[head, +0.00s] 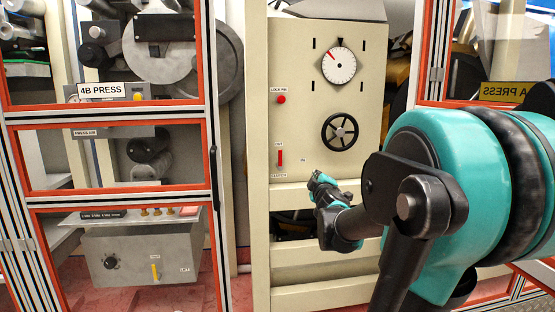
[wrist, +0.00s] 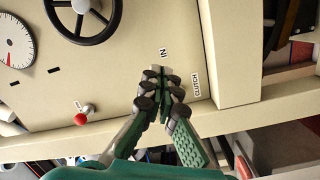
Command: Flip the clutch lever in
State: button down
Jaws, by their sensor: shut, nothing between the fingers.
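The clutch lever (head: 280,157) is a small red handle on the cream panel (head: 355,105). It stands upright in the head view, with an OUT label above it and a CLUTCH label below. A small IN label is to its right. My gripper (head: 319,177) is shut and empty, just right of and below the lever in the head view. In the wrist view my gripper (wrist: 160,74) points at the panel between the IN label (wrist: 163,53) and the CLUTCH label (wrist: 196,85). The lever is hidden behind the fingers there, so contact cannot be told.
The red lock pin knob (head: 281,99) sits above the lever and also shows in the wrist view (wrist: 80,118). A black handwheel (head: 340,131) and a white dial (head: 339,66) are on the same panel. An orange-edged guard frame (head: 212,170) stands left.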

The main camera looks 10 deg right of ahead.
aim_at(280, 159)
jog(key=w+a+r+n+y, duration=0.3)
jog(key=a+n+y, duration=0.5)
jog(key=n, duration=0.3)
jog(key=shift+w+a+r+g, duration=0.15)
jog(key=shift+w+r+g, duration=0.05)
jog(key=shift+w+g, duration=0.2)
jog(key=x, duration=1)
